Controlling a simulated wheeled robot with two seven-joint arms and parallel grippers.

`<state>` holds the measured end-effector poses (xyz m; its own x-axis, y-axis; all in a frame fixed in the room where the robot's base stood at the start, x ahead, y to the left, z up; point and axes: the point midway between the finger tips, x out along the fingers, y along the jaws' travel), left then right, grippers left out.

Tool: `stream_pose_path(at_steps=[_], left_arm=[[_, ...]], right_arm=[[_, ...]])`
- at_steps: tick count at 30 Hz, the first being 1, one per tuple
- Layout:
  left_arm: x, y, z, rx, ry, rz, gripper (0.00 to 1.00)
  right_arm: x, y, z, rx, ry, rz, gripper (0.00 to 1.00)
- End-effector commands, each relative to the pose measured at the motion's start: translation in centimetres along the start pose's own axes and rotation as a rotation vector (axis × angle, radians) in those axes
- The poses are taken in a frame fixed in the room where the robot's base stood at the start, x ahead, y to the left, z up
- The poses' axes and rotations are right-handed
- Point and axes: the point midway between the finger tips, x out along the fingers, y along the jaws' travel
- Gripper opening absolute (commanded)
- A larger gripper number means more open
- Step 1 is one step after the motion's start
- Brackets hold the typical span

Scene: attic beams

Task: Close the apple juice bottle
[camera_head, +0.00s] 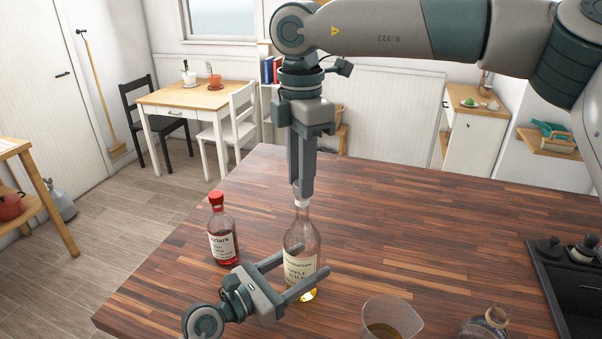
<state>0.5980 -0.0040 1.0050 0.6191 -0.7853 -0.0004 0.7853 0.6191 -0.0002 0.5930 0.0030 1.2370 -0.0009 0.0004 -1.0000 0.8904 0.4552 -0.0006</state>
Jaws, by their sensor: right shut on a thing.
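The apple juice bottle (300,267) stands upright on the wooden counter, clear glass with a cream label and some yellow juice low in it. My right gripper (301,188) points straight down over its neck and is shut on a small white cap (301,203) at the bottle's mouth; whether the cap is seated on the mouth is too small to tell. My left gripper (314,258) reaches in from the lower left with one finger on each side of the bottle's body. I cannot tell if its fingers press on the glass.
A red-capped bottle (222,232) stands left of the juice bottle, close to my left gripper. A clear jug (391,318) and another bottle (486,325) stand at the front. The counter's middle (420,225) is clear.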

Motion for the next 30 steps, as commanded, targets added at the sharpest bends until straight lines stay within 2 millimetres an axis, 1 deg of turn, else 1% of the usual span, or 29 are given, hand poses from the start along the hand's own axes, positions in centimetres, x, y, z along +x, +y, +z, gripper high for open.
stream_pose_path(at_steps=[3,6,12,15,21,27,30], left_arm=[[0.0,0.0,-0.1,0.000,0.001,0.001,0.00],[0.0,0.0,-0.1,0.000,0.001,0.001,0.00],[0.0,0.0,-0.1,0.000,0.001,0.001,0.00],[0.0,0.0,-0.1,0.000,0.001,0.001,0.00],[0.0,0.0,-0.1,-0.001,0.001,0.000,0.00],[0.0,0.0,-0.1,-0.003,0.000,0.000,0.00],[0.0,0.0,-0.1,-0.003,0.000,0.000,0.00]], right_arm=[[-0.1,0.1,0.0,0.175,0.000,0.001,0.04],[-0.1,0.1,0.1,0.312,-0.002,0.002,0.04],[0.0,0.2,0.0,0.557,-0.002,0.001,0.04],[0.1,0.0,-0.5,0.665,-0.009,-0.010,0.04],[0.6,-0.3,-1.1,0.787,-0.015,-0.027,0.04],[0.5,-0.1,-0.3,0.916,-0.011,-0.012,0.04],[0.3,0.1,0.1,0.950,-0.007,-0.003,0.04]])
